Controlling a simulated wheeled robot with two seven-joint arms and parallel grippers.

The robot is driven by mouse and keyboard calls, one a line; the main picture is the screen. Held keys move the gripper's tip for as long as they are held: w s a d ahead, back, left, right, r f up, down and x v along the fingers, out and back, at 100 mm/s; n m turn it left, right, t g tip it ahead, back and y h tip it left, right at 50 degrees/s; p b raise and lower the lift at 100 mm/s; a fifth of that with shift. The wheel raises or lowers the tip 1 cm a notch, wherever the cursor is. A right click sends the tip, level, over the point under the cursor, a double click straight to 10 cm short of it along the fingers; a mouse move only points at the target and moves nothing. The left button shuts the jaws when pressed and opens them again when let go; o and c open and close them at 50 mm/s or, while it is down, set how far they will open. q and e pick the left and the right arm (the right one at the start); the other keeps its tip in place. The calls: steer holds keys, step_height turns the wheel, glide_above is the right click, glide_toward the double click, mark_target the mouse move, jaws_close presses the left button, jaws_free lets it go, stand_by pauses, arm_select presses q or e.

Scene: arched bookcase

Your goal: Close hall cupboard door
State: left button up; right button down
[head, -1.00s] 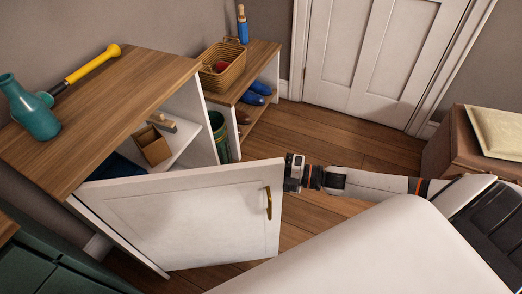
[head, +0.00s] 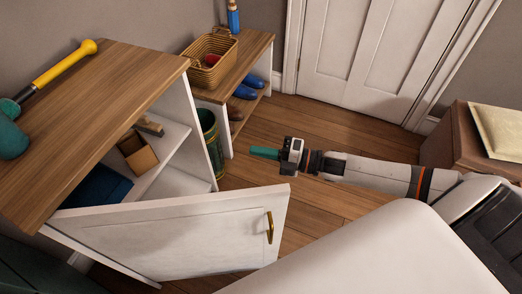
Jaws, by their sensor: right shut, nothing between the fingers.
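The white hall cupboard door (head: 180,240) stands open, swung out toward me, with a brass handle (head: 269,227) near its right edge. The cupboard's wooden top (head: 100,115) is at the left, and its opening shows shelves with a small cardboard box (head: 138,155), a brush and something dark blue. My right gripper (head: 266,153) is beyond the door's free edge, above the floor. Its green-tipped fingers point left, shut and empty, apart from the door. My left gripper is not in view.
Behind stand a green bin (head: 211,140) and a low bench (head: 245,65) with a basket (head: 210,60) and shoes. A brown box (head: 470,145) is at right. Floor between is clear.

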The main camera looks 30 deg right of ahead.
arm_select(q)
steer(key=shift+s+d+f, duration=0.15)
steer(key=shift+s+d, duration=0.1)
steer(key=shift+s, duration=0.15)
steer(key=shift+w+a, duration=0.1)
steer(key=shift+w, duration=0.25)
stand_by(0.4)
